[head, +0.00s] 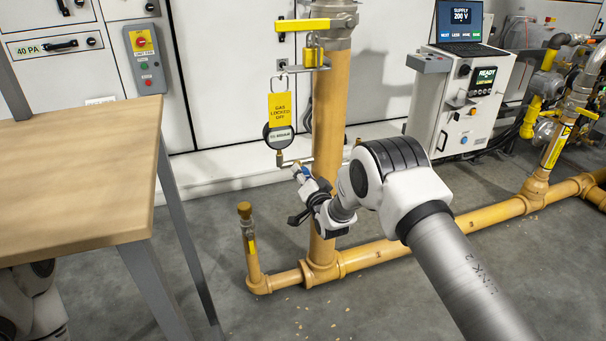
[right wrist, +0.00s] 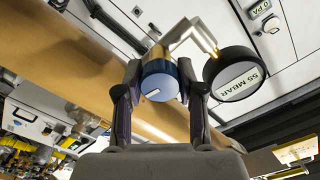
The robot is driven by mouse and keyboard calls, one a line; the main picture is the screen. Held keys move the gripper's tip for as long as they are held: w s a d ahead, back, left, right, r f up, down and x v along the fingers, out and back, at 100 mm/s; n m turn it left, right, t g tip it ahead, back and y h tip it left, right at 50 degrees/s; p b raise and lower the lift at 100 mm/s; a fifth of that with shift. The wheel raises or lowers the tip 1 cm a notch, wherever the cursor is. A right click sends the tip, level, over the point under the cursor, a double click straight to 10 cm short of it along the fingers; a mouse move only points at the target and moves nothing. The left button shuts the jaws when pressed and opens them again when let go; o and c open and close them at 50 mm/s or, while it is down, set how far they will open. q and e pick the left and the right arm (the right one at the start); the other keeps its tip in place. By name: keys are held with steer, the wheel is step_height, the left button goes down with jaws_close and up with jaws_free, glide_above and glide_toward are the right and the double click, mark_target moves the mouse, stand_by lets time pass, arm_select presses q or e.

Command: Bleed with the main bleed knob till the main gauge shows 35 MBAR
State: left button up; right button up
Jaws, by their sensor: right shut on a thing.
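My right gripper (head: 303,181) is at the upright yellow gas pipe, just below the main gauge (head: 279,136). In the right wrist view my right gripper (right wrist: 160,90) is shut on the main bleed knob (right wrist: 159,82), a blue round knob with a white mark, one finger on each side. The knob sits on a metal elbow beside the black round gauge (right wrist: 231,74). The gauge's label appears to read 55 MBAR in the right wrist view. In the head view the knob is mostly hidden by the gripper. My left gripper is out of view.
A yellow "gas locked off" tag (head: 280,106) and a padlock (head: 313,55) hang above the gauge, under a yellow valve handle (head: 302,25). A wooden table (head: 80,165) stands at left. A capped pipe stub (head: 250,245) rises left of the main pipe (head: 329,120).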

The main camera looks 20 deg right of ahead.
stand_by(0.4)
steer(key=o, duration=1.2)
steer(key=shift+c, duration=0.2)
steer(key=s, duration=1.2)
steer(key=shift+d, duration=0.2)
